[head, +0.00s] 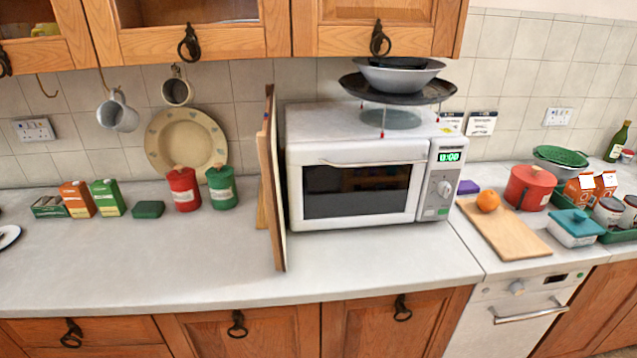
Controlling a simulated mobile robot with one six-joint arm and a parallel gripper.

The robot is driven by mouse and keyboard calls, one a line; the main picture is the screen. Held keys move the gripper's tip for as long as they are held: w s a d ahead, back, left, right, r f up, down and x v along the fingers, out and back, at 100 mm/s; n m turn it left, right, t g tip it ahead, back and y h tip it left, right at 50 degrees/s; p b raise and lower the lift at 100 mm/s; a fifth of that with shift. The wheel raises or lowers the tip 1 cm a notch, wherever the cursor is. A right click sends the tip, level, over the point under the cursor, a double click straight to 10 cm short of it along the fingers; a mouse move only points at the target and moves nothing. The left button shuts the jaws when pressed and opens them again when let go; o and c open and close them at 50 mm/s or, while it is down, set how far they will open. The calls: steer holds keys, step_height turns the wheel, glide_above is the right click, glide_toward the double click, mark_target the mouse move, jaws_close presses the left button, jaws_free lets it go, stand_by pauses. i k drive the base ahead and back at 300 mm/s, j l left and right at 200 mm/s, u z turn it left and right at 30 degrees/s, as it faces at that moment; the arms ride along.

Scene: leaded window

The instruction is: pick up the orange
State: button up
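The orange (487,200) is small and round. It sits on the far left part of a wooden cutting board (512,236), which lies on the counter to the right of the microwave. Nothing covers the orange in the head view. My gripper is not in view.
The white microwave (355,165) stands left of the orange. A red pot (529,187) is close on its right, and a purple item (468,187) is just behind it. A teal-lidded dish (575,228) stands right of the board. The counter (150,260) is clear at front left.

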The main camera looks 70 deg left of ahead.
mark_target(488, 200)
steer(key=u, duration=1.5)
steer(key=i+l+u, duration=0.15)
steer(key=i, duration=0.4)
steer(key=i+l+u, duration=0.1)
steer(key=i+l, duration=0.2)
steer(key=i, duration=0.25)
steer(key=i+l+u, duration=0.15)
steer(key=i+l, duration=0.2)
steer(key=i, duration=0.15)
steer(key=i+l+u, duration=0.15)
steer(key=i+l, duration=0.2)
steer(key=i, duration=0.15)
